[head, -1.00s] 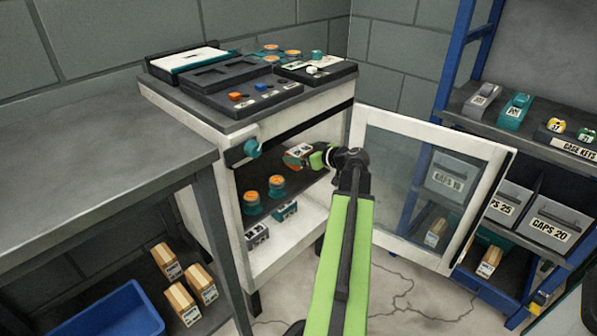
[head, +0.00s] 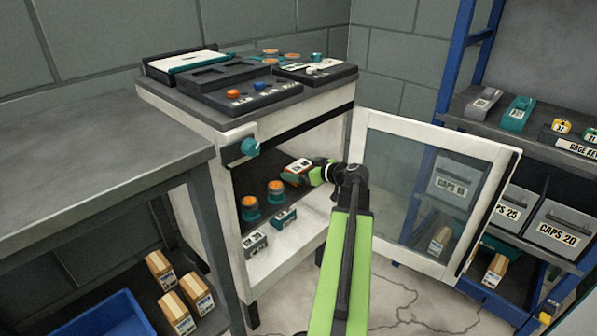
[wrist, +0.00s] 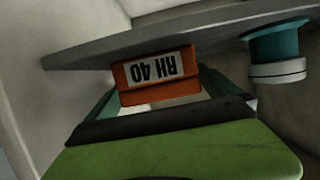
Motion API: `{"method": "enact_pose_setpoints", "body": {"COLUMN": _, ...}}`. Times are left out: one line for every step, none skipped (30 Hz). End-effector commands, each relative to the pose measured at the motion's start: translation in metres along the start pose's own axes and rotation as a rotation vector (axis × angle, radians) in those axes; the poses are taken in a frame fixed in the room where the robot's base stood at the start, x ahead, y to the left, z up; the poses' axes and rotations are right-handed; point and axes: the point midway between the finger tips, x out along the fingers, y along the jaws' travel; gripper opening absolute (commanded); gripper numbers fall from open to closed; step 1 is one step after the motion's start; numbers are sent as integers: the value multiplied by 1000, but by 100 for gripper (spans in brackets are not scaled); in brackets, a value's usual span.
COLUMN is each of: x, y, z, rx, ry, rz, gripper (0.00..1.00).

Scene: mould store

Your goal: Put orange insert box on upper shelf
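The orange insert box (head: 297,167) has a white label, reading RH 40 upside down in the wrist view (wrist: 158,76). My gripper (head: 312,171) is shut on it, with a finger to each side in the wrist view. The box is inside the open white cabinet, at the dark upper shelf (head: 262,222), right of two teal-and-orange round pieces (head: 250,208) (head: 276,191). In the wrist view the box overlaps the grey shelf board (wrist: 215,38); I cannot tell whether it rests on it.
The cabinet door (head: 420,190) stands open to the right of my arm. A grey box (head: 254,243) and a teal box (head: 284,218) are on the lower level. A blue rack (head: 455,75) stands at right, a grey bench (head: 90,160) at left.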

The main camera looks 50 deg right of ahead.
Motion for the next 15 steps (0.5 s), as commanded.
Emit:
{"method": "enact_pose_setpoints", "body": {"x": 0, "y": 0, "z": 0, "rx": 0, "ry": 0, "rz": 0, "gripper": 100}}
{"method": "enact_pose_setpoints", "body": {"x": 0, "y": 0, "z": 0, "rx": 0, "ry": 0, "rz": 0, "gripper": 100}}
{"method": "enact_pose_setpoints", "body": {"x": 0, "y": 0, "z": 0, "rx": 0, "ry": 0, "rz": 0, "gripper": 100}}
{"method": "enact_pose_setpoints", "body": {"x": 0, "y": 0, "z": 0, "rx": 0, "ry": 0, "rz": 0, "gripper": 100}}
{"method": "enact_pose_setpoints", "body": {"x": -1, "y": 0, "z": -1, "rx": 0, "ry": 0, "rz": 0, "gripper": 100}}
{"method": "enact_pose_setpoints", "body": {"x": -1, "y": 0, "z": -3, "rx": 0, "ry": 0, "rz": 1, "gripper": 100}}
{"method": "enact_pose_setpoints", "body": {"x": -2, "y": 0, "z": -6, "rx": 0, "ry": 0, "rz": 1, "gripper": 100}}
{"method": "enact_pose_setpoints", "body": {"x": -6, "y": 0, "z": -5, "rx": 1, "ry": 0, "rz": 2, "gripper": 100}}
{"method": "enact_pose_setpoints", "body": {"x": -13, "y": 0, "z": -5, "rx": 1, "ry": 0, "rz": 2, "gripper": 100}}
{"method": "enact_pose_setpoints", "body": {"x": -19, "y": 0, "z": -6, "rx": 2, "ry": 0, "rz": 3, "gripper": 100}}
{"method": "enact_pose_setpoints", "body": {"x": -26, "y": 0, "z": -6, "rx": 2, "ry": 0, "rz": 4, "gripper": 100}}
{"method": "enact_pose_setpoints", "body": {"x": -37, "y": -1, "z": -7, "rx": 2, "ry": 1, "rz": 4, "gripper": 100}}
{"method": "enact_pose_setpoints", "body": {"x": -45, "y": -1, "z": -7, "rx": 2, "ry": 0, "rz": 4, "gripper": 100}}
{"method": "enact_pose_setpoints", "body": {"x": -53, "y": -1, "z": -7, "rx": 2, "ry": 1, "rz": 5, "gripper": 100}}
{"method": "enact_pose_setpoints", "body": {"x": -64, "y": -1, "z": -7, "rx": 2, "ry": 0, "rz": 4, "gripper": 100}}
